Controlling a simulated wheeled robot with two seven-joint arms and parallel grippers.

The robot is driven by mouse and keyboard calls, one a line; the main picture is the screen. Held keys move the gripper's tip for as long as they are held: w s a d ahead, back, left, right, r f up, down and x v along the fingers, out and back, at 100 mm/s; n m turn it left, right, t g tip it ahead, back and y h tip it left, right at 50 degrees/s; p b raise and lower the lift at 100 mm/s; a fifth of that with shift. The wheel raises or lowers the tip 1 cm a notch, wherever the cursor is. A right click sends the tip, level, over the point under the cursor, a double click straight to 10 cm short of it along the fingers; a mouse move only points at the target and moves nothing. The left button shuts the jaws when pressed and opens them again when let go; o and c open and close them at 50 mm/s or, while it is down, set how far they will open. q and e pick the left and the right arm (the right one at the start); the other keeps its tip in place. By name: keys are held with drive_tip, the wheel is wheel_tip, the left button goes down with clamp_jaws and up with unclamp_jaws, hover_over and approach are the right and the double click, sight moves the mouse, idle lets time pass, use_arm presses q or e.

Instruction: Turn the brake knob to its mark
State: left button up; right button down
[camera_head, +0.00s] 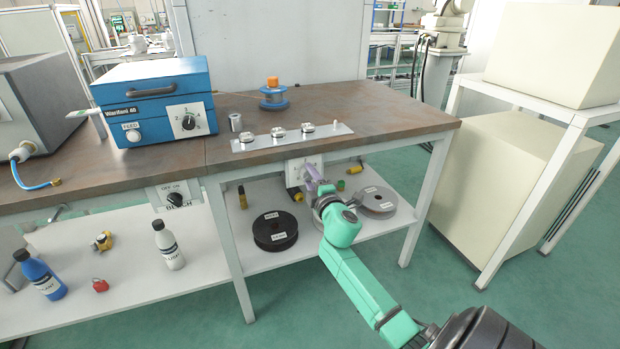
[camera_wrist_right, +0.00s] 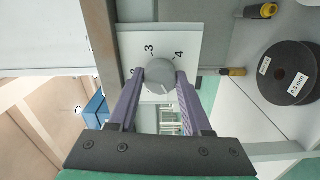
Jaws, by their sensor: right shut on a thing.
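A white dial plate (camera_head: 296,166) is fixed to the bench's front edge, partly hidden in the head view by my right gripper (camera_head: 313,175). In the right wrist view a round grey knob (camera_wrist_right: 159,72) sits on this plate (camera_wrist_right: 190,42), with the numbers 3 and 4 readable beside it. My right gripper's purple fingers are shut on the grey knob, one on each side. Whether this is the brake knob cannot be read, and its mark cannot be made out. My left gripper is not in view.
A BENCH knob (camera_head: 173,190) is on the front at left. The lower shelf holds a black reel (camera_head: 275,231), bottles and small tools.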

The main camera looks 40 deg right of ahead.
drive_tip(key=shift+f+n, duration=0.1)
drive_tip(key=shift+n, duration=1.6)
drive_tip(key=shift+c, duration=1.7)
unclamp_jaws()
